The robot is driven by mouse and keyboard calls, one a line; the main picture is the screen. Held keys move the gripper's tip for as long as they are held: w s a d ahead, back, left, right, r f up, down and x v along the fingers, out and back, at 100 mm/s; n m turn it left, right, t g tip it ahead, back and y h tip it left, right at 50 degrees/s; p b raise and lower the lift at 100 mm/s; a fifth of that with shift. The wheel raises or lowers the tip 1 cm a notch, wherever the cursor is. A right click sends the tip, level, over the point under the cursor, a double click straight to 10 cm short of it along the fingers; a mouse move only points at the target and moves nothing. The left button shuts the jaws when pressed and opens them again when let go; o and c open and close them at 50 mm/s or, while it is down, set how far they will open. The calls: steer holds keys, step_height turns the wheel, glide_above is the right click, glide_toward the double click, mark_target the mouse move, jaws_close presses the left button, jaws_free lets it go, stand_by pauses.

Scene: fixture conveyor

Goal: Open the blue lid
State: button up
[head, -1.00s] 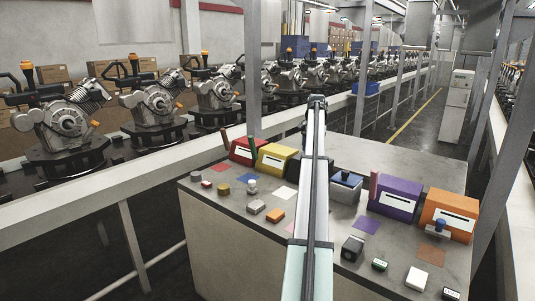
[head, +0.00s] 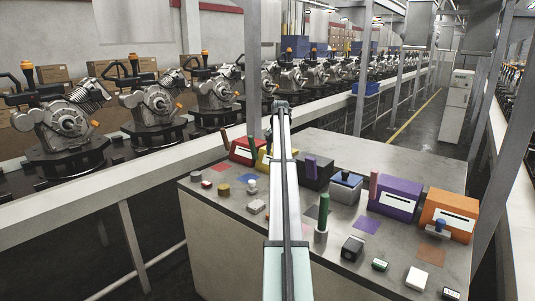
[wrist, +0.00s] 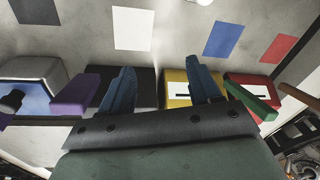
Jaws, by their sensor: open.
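The blue lid (head: 346,180) lies on top of a grey box between a black box and a purple box, with a dark knob on it. In the wrist view the blue lid (wrist: 32,97) is at the far left, with the dark knob near the left edge. My gripper (wrist: 157,65) is open and empty, its two blue fingers apart over the black and yellow boxes, to the right of the blue lid in that view. It is not touching the lid. In the head view my arm hides the gripper.
The black box (head: 317,175) with a purple handle stands beside the lid's box. The purple box (head: 396,200), orange box (head: 449,211) and red box (head: 247,150) share the row. A green upright stick (head: 323,212) and several small blocks stand in front on the grey table (head: 215,225).

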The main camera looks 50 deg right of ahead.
steer(key=shift+n, duration=0.4)
steer(key=shift+w+a+f, duration=0.2)
steer(key=shift+w+a, duration=0.45)
steer(key=shift+w, duration=0.15)
steer(key=shift+w+a+f, duration=0.15)
steer(key=shift+w+a, duration=0.45)
steer(key=shift+w, duration=0.2)
